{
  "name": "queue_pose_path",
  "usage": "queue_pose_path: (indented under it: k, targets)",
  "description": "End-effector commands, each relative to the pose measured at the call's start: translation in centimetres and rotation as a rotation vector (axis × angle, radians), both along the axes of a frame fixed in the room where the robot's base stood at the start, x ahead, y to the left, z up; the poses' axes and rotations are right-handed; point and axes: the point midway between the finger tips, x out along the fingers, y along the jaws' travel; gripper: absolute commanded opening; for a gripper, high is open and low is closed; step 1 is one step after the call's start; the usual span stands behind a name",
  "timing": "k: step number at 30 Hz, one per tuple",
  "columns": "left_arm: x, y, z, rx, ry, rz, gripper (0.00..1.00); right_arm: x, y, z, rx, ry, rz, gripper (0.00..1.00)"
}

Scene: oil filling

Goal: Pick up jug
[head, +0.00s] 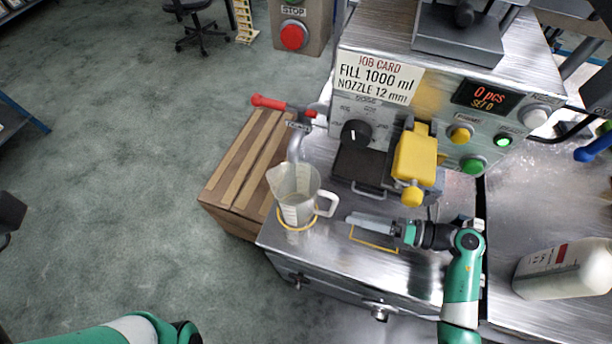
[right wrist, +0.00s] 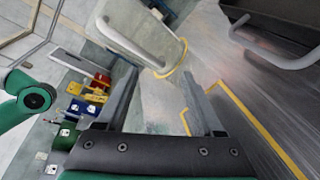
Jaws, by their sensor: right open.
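The clear measuring jug (head: 292,187) stands upright on the metal bench within a yellow ring, below the bent filling spout (head: 297,146). Its pale handle (head: 328,204) points right, toward my right gripper. My right gripper (head: 350,219) is open and empty, low over the bench just right of the handle and apart from it. In the right wrist view the jug's handle (right wrist: 143,58) lies just beyond the fingertips of my gripper (right wrist: 160,76). My left gripper is out of view; only part of my left arm shows at the bottom left.
A yellow rectangle (head: 374,240) is marked on the bench under my right gripper. A red-handled lever (head: 270,103) juts left above the jug. A white bottle (head: 560,270) lies at the right.

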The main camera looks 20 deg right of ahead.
Motion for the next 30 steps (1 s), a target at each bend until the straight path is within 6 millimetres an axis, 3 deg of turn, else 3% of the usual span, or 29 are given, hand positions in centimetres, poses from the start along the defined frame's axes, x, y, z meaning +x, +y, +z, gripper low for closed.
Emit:
queue_pose_path:
  k: [6, 17, 24, 30]
  targets:
    - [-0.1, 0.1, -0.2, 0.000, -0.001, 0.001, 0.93, 0.1, 0.2, -0.2, 0.001, 0.001, -0.001, 0.69]
    - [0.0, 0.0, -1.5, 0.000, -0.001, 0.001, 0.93, 1.7, 2.5, -1.0, 0.001, 0.000, 0.001, 0.69]
    - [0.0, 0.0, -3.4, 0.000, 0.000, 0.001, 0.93, 3.9, 5.6, -2.0, 0.000, -0.001, 0.002, 0.69]
    - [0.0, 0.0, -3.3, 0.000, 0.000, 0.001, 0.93, 4.2, 6.0, -1.7, 0.001, 0.000, -0.002, 0.69]
